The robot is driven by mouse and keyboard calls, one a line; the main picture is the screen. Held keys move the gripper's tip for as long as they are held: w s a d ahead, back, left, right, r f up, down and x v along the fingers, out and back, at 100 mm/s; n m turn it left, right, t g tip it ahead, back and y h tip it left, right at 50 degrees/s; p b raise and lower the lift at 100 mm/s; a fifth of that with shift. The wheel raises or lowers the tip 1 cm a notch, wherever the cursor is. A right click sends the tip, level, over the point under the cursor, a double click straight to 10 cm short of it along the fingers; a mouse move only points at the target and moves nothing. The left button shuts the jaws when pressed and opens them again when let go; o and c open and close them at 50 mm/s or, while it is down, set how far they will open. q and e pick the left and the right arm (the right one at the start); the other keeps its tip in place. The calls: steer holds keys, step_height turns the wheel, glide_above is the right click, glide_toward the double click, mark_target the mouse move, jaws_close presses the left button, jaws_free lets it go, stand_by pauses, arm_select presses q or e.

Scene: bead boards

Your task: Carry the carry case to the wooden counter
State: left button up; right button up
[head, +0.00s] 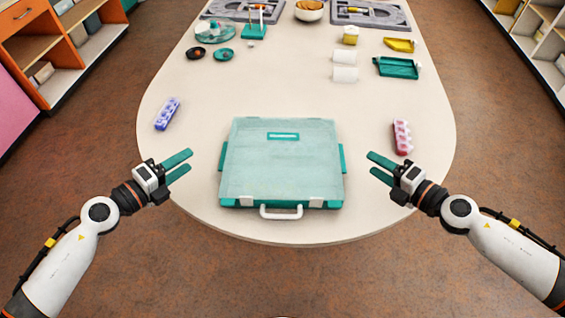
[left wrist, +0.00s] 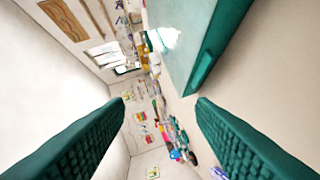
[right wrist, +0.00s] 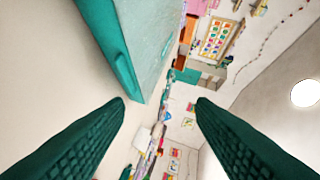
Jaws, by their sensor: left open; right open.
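The carry case (head: 282,165) lies flat and closed near the front edge of the pale table (head: 200,215). It is teal with a translucent lid, a white handle at the front and a teal tab on each side. It also shows in the left wrist view (left wrist: 200,40) and the right wrist view (right wrist: 125,40). My left gripper (head: 190,161) is open and empty, left of the case and apart from it. My right gripper (head: 370,163) is open and empty, right of the case and apart from it. I cannot identify a wooden counter with certainty.
A blue-purple bead box (head: 167,114) lies left of the case and a red one (head: 402,137) right of it. White cups (head: 345,73), a teal tray (head: 397,67) and small dishes (head: 223,54) stand farther back. An orange-and-wood shelf (head: 35,50) is at far left.

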mark_target(226, 156)
arm_select(q)
steer(key=f+g, duration=0.1)
steer(key=a+f+m, duration=0.1)
steer(key=f+m+g, duration=0.1)
steer(key=shift+s+a+f+g+y, duration=0.1)
steer(key=shift+s+a+g+y, duration=0.2)
arm_select(e)
steer(key=d+f+n+g, duration=0.2)
steer(key=shift+s+d+n, duration=0.2)
steer(key=shift+s+n, duration=0.15)
steer(key=shift+n, duration=0.05)
steer(key=shift+a, duration=0.15)
arm_select(q)
steer(key=x, duration=1.2)
arm_select(e)
steer(key=x, duration=1.2)
steer(key=shift+s+f, duration=0.1)
arm_select(q)
jaws_close()
arm_select(e)
jaws_close()
